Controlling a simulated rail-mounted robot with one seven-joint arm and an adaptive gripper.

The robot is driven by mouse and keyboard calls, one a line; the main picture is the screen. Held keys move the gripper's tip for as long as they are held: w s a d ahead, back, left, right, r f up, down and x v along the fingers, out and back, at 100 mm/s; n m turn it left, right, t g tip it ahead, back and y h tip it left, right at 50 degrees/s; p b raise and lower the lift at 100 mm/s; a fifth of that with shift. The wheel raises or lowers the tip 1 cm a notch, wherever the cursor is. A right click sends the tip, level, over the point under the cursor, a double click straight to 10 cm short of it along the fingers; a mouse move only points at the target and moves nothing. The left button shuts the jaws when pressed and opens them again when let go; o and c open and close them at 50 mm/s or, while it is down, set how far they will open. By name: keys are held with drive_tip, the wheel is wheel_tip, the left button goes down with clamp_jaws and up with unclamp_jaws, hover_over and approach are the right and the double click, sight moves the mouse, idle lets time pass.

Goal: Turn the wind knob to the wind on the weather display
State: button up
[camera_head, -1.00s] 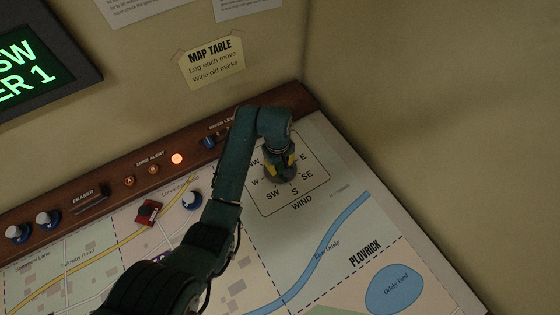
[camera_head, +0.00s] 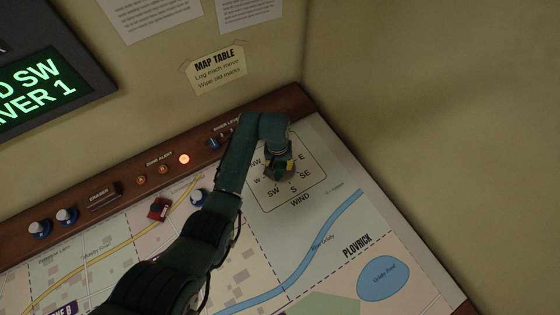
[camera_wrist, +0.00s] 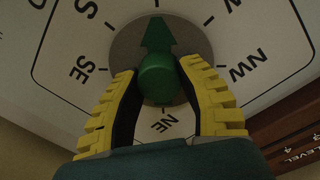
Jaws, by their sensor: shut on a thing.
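The green wind knob (camera_wrist: 157,85) has an arrow-shaped pointer and sits on a grey disc in the wrist view. Its arrow points to the top of the picture, between S and W and directly opposite NE; the label there is out of frame. My gripper (camera_wrist: 158,70) has its yellow fingers on both sides of the knob and is shut on it. In the head view my gripper (camera_head: 280,166) is over the wind dial (camera_head: 300,199) and hides most of the knob. The weather display (camera_head: 40,87) shows green text ending in "SW" and "VER 1"; its left part is cut off.
The map's right side is clear.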

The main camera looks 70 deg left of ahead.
sight(278, 164)
drive_tip(key=shift+s+f, duration=0.1)
drive_tip(key=shift+f, duration=0.05)
drive_tip(key=o, duration=1.2)
drive_tip(key=shift+o, duration=0.2)
wheel_tip(278, 164, up, 12)
drive_tip(key=shift+s+a, duration=0.15)
drive_tip(key=shift+s, duration=0.05)
